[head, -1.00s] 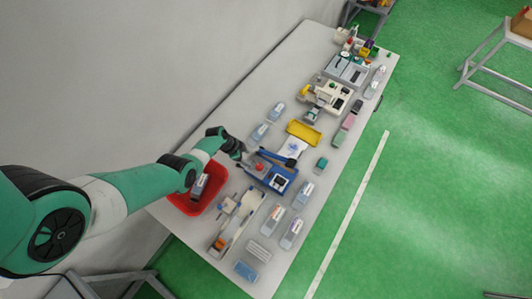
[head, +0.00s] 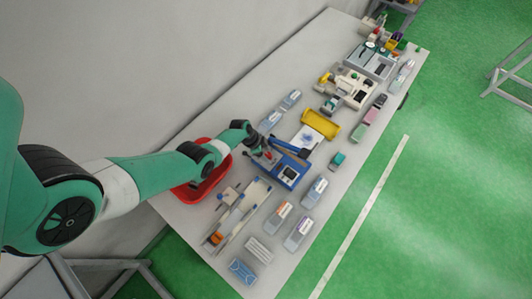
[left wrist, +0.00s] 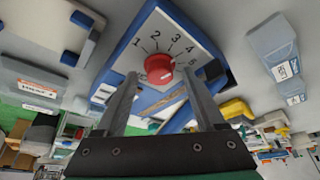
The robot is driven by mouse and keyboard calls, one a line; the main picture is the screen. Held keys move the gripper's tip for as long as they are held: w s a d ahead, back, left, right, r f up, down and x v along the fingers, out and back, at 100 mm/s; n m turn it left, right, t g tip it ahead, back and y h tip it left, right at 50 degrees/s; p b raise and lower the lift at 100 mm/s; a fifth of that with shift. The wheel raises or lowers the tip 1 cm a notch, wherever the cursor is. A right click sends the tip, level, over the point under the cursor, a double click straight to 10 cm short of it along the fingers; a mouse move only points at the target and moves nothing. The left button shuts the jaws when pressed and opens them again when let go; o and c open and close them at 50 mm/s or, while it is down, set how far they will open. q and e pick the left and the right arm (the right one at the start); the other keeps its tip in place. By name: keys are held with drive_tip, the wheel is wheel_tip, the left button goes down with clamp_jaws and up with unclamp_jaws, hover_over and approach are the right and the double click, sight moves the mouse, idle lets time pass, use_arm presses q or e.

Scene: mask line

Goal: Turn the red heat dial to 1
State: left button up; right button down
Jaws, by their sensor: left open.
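The red heat dial (left wrist: 159,68) sits on a white plate marked 1 to 5 (left wrist: 172,40) on a blue machine. I cannot make out clearly where its pointer stands. In the head view the blue machine (head: 289,173) stands mid-table, with the small red dial (head: 267,155) at its left end. My left gripper (head: 259,148) is at that end of the machine. In the left wrist view my left gripper (left wrist: 160,72) is open, one finger to each side of the dial, with gaps showing. I cannot tell how far the tips are from the plate. My right gripper is not in view.
A red bin (head: 202,186) stands left of the machine, under my left arm. A yellow tray (head: 320,123) lies behind it. Several labelled boxes stand along the right, such as one at the front (head: 298,234).

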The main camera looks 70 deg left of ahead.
use_arm(q)
clamp_jaws()
drive_tip(key=shift+n, duration=0.3)
drive_tip(key=n, duration=0.1)
drive_tip(key=n+y+p, duration=0.1)
drive_tip(key=n, duration=0.1)
drive_tip(key=shift+d+n+y, duration=0.25)
drive_tip(key=shift+n+y, duration=0.05)
drive_tip(key=n+y, duration=0.1)
drive_tip(key=n, duration=0.2)
drive_tip(key=shift+d+n+p, duration=0.1)
drive_tip(key=shift+n+p, duration=0.2)
drive_tip(key=shift+p, duration=0.1)
drive_tip(key=n+y, duration=0.1)
drive_tip(key=n, duration=0.1)
drive_tip(key=shift+w+n+g, duration=0.1)
drive_tip(key=shift+n+g, duration=0.2)
drive_tip(key=n+g+y+b, duration=0.1)
drive_tip(key=n, duration=0.2)
drive_tip(key=shift+w+d+n+b, duration=0.1)
drive_tip(key=shift+d+n+b, duration=0.05)
drive_tip(key=shift+n+b, duration=0.25)
drive_tip(key=shift+w+n+g+y, duration=0.1)
drive_tip(key=shift+n+g+y, duration=0.45)
drive_tip(key=shift+n, duration=1.35)
drive_tip(key=shift+g, duration=0.25)
